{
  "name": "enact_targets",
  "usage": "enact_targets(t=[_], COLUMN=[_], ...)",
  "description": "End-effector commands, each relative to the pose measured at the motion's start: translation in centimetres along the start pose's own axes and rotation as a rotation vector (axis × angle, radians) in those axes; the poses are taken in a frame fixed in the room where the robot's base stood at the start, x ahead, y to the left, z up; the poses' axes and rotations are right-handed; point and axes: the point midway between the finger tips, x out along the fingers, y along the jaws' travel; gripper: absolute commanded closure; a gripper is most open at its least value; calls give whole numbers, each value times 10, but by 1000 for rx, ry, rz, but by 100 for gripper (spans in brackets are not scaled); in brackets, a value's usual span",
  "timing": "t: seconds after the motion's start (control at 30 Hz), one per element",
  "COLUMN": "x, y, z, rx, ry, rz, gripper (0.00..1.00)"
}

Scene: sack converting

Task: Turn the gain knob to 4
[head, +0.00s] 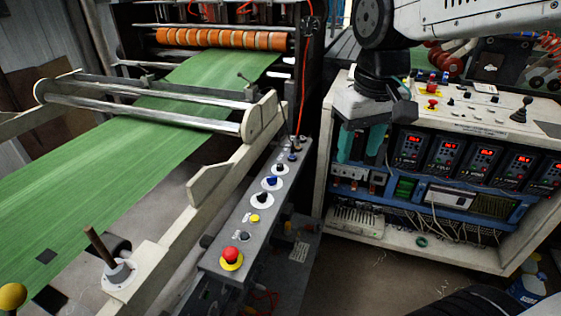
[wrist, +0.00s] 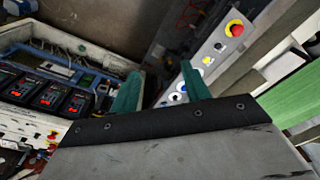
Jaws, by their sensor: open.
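A narrow grey control panel (head: 237,222) runs beside the green web in the head view. It carries several knobs on white dials, including a black knob (head: 262,197) and a blue knob (head: 272,181). Their labels are too small to read, so I cannot tell which is the gain knob. My gripper (head: 361,160) hangs right of the panel, in front of the cabinet, with its teal fingers apart and nothing visible between them. In the wrist view, the panel (wrist: 222,47) lies beyond my gripper (wrist: 161,72), and the right finger partly hides its dials.
A red emergency button (head: 231,255) and a yellow button (head: 254,218) sit on the panel's near end. A cream rail (head: 205,190) borders it on the left. The cabinet (head: 470,250) with red displays stands at right. Floor shows between panel and cabinet.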

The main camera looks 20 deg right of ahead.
Motion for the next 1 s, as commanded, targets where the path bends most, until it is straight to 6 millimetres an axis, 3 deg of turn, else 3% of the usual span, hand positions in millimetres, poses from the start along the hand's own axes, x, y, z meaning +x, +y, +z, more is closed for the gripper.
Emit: enact_targets(t=[0.03,0.27,0.47,0.67,0.8,1.0], x=[2,22,59,116,163,222], y=[1,6,8,8,6,5], z=[-22,-114,-192,-264,-307,-346], rx=[-14,-84,-146,-210,-252,-298], ry=[-10,-29,-46,-62,-73,-83], rz=[-1,-5,-9,-14,-18,-22], gripper=[53,53,53,53,53,53])
